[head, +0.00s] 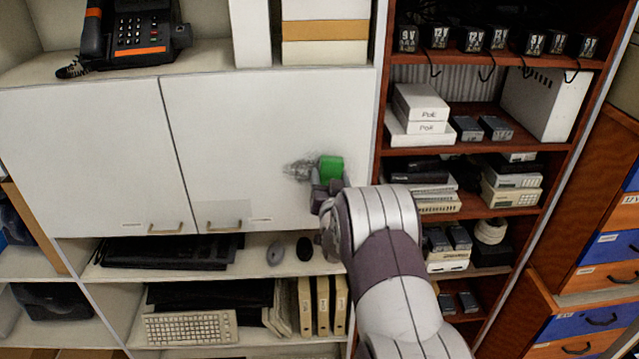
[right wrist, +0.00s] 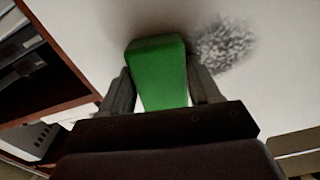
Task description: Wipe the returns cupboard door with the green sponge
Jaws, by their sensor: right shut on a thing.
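The returns cupboard is white with two doors; its right door (head: 240,120) carries a grey smudge (head: 298,169) near its right side. My right gripper (head: 328,178) is shut on the green sponge (head: 331,168) at the door, just right of the smudge. In the right wrist view the sponge (right wrist: 160,72) sits between the two fingers, close to the door face, and the smudge (right wrist: 222,46) shows beside it on the right. I cannot tell for sure whether the sponge touches the door. My left gripper is not in view.
A brown shelf unit (head: 461,141) with adapters, boxes and devices stands right of the cupboard. A desk phone (head: 140,35) sits above the doors. Below are a keyboard (head: 190,328), folders (head: 320,305) and two mice (head: 290,250). Handles (head: 224,228) run along the doors' lower edges.

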